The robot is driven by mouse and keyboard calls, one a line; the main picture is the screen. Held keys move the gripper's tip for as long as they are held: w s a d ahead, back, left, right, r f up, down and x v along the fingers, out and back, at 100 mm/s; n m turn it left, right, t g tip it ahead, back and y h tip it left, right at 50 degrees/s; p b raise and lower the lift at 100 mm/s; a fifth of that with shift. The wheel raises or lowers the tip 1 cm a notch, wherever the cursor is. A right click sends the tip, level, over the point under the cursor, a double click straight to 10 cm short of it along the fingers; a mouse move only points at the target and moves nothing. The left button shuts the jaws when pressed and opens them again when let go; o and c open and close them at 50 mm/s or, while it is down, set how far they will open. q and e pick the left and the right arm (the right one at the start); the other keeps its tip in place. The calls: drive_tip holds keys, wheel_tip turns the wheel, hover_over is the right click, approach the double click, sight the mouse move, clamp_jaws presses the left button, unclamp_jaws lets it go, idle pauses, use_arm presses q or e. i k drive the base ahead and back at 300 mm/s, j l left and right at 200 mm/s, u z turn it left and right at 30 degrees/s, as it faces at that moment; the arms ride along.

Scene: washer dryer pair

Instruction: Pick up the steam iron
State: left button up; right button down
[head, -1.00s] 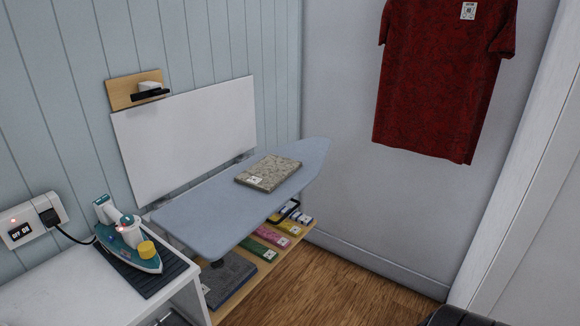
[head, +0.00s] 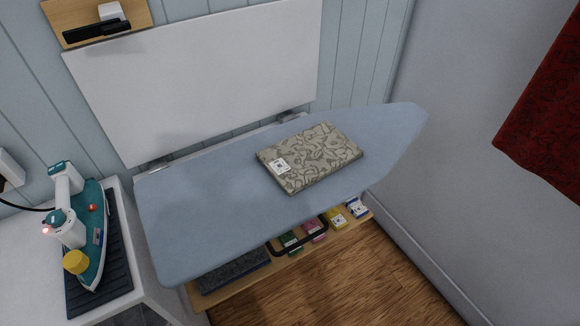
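The steam iron (head: 91,238) is teal and white with a yellow cap, and a small red light glows on it. It lies on a dark ribbed mat (head: 118,268) on the white counter at the left of the head view. A dark cord runs from it to the left, toward the wall socket. Neither of my grippers shows in the head view.
A blue ironing board (head: 210,235) stands right of the counter (head: 25,270), with a folded patterned cloth (head: 312,157) on it. A wooden shelf (head: 283,264) below holds a dark folded item and several colored packs. Wooden floor (head: 370,275) is clear at the lower right.

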sight(85, 231)
drive_tip(key=u, duration=1.5)
drive_tip(key=i+j, duration=0.05)
